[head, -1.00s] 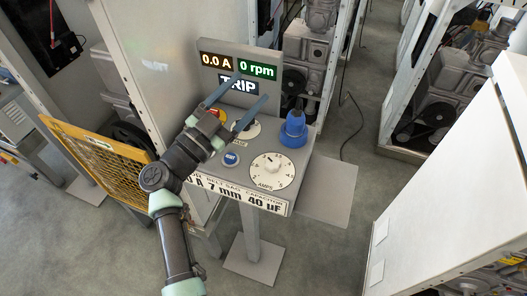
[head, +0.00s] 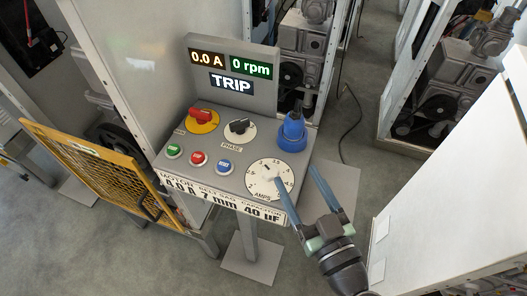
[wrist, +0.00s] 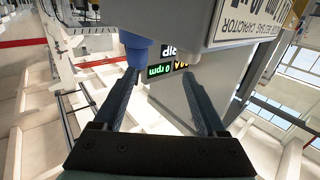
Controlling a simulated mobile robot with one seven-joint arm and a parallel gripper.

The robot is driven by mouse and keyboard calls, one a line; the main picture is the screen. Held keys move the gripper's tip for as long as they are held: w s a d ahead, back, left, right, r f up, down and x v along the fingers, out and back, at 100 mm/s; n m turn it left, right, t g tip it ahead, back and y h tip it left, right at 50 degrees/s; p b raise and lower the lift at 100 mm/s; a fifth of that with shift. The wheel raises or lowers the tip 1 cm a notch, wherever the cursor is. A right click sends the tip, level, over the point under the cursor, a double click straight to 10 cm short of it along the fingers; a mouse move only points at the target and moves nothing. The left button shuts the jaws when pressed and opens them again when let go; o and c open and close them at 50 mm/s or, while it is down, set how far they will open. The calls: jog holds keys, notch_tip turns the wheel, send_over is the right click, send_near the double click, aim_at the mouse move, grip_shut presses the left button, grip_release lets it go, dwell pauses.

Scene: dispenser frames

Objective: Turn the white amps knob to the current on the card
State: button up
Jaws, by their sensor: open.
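The white amps knob (head: 268,184) sits in the middle of a round white dial on the grey panel's front right. Its pointer direction is too small to read surely. The card (head: 219,198) on the panel's front edge shows what looks like 4.0 A, 7 mm and 40 uF. My gripper (head: 299,177) is open and empty, just right of the dial. Its left finger overlaps the dial's right edge in the head view; contact cannot be told. In the wrist view my gripper (wrist: 161,75) has spread fingers, and the card (wrist: 250,22) is at upper right.
A blue plug (head: 292,132) stands behind the dial. Left are a red switch (head: 202,117), a black phase knob (head: 239,130), and green, red and blue buttons (head: 224,166). The display (head: 232,85) reads 0.0 A, 0 rpm, TRIP. A white cabinet (head: 470,190) stands at right.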

aim_at(266, 165)
jog(key=s+f+n+y, duration=0.1)
jog(key=s+f+y, duration=0.1)
jog(key=s, duration=0.3)
jog(key=shift+g, duration=0.4)
jog(key=p+x, duration=0.1)
jog(key=x, duration=0.3)
jog(key=p+x, duration=0.1)
jog(key=x, duration=0.3)
jog(key=p+x, duration=0.2)
jog(key=x, duration=0.2)
jog(key=shift+a+r, duration=0.3)
jog(key=shift+a, duration=0.05)
jog(key=shift+w+a+f, duration=0.15)
jog(key=shift+w+a, duration=0.05)
jog(key=shift+w, duration=0.2)
grip_shut()
